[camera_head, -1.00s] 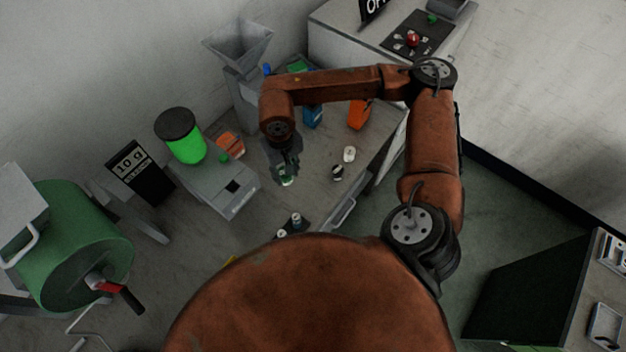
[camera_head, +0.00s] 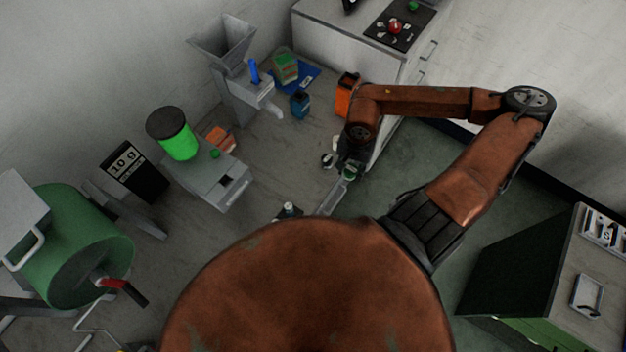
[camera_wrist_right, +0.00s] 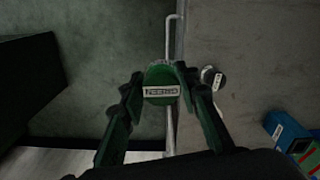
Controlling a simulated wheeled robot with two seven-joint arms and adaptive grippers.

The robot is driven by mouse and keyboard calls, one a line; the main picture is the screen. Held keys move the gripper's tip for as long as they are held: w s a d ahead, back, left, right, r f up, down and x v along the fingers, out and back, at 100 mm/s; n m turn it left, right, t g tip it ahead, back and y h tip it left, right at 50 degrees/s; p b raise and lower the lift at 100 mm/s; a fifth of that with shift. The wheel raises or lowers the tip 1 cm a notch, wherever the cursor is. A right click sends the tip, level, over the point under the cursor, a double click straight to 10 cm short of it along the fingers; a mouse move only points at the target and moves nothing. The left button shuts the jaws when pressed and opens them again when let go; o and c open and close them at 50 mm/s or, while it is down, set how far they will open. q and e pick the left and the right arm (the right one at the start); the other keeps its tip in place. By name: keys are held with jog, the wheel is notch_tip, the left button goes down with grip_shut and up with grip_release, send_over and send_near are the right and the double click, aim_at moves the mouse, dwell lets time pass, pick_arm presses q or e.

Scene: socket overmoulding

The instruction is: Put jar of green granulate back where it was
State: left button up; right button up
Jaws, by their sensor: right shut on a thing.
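My right gripper (camera_head: 347,166) is shut on the jar of green granulate (camera_head: 349,173). In the right wrist view the jar's round green lid (camera_wrist_right: 160,77), with a label reading GREEN, sits between both fingers (camera_wrist_right: 158,88). The jar appears over the table's front edge and the handle bar there; its height above them is hard to tell. Another small jar (camera_head: 327,160) stands on the table beside the gripper and shows in the right wrist view (camera_wrist_right: 212,78). My left gripper is not in view.
A further small jar (camera_head: 289,208) stands near the table's front edge. The table's middle is clear.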

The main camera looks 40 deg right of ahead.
jog(key=shift+s+d, duration=0.4)
jog(key=shift+s, duration=0.1)
jog(key=shift+w+a+f, duration=0.1)
jog(key=shift+w+a, duration=0.1)
jog(key=shift+w, duration=0.2)
jog(key=w+a+f, duration=0.2)
jog(key=w+f, duration=0.1)
jog(key=w+a+f+p, duration=0.1)
jog(key=w+a+f, duration=0.1)
jog(key=w, duration=0.2)
jog(key=w+a+f+p, duration=0.1)
jog(key=w+a+f, duration=0.1)
jog(key=w+f, duration=0.1)
jog(key=shift+w+a+f, duration=0.2)
jog(key=shift+f, duration=0.1)
jog(key=shift+w+a+f, duration=0.1)
jog(key=shift+w+f, duration=0.05)
jog(key=shift+f, duration=0.1)
notch_tip(320, 180, down, 3)
jog(key=shift+w+a+r+p, duration=0.1)
jog(key=shift+w+a+p, duration=0.05)
jog(key=shift+p, duration=0.35)
jog(key=shift+f, duration=0.4)
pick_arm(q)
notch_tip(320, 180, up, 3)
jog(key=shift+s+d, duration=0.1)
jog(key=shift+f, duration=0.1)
pick_arm(e)
jog(key=shift+f, duration=0.1)
